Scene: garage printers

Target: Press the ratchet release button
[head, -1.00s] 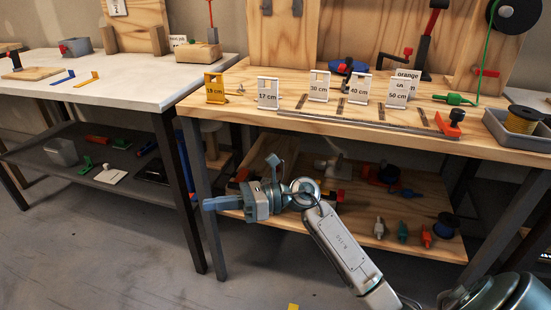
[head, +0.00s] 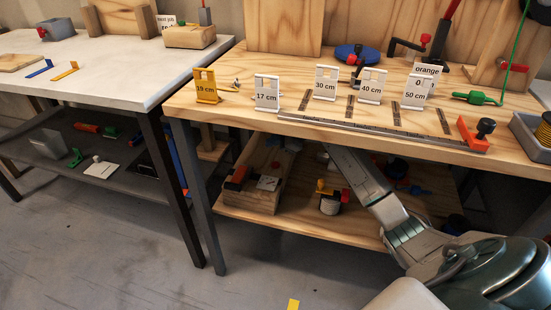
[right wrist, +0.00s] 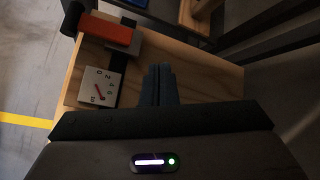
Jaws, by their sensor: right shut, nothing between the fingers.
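On the lower shelf of the wooden workbench, a wooden block (head: 262,197) carries a red-orange part (head: 237,175) and a white plate (head: 268,183). In the right wrist view the orange part (right wrist: 107,32) has a black knob (right wrist: 73,18) at its end. The white dial plate (right wrist: 98,87) has numbers and a red pointer. My right gripper (right wrist: 160,72) is shut and empty, to the right of the dial plate and apparently apart from it. In the head view it is hidden under the bench top. I cannot clearly pick out a release button. My left gripper is out of view.
The bench top (head: 225,118) overhangs the lower shelf (head: 285,229); number cards such as the yellow one (head: 206,86) stand on it. A dark leg (head: 208,200) bounds the shelf at left. A small jar (head: 330,204) sits right of the block.

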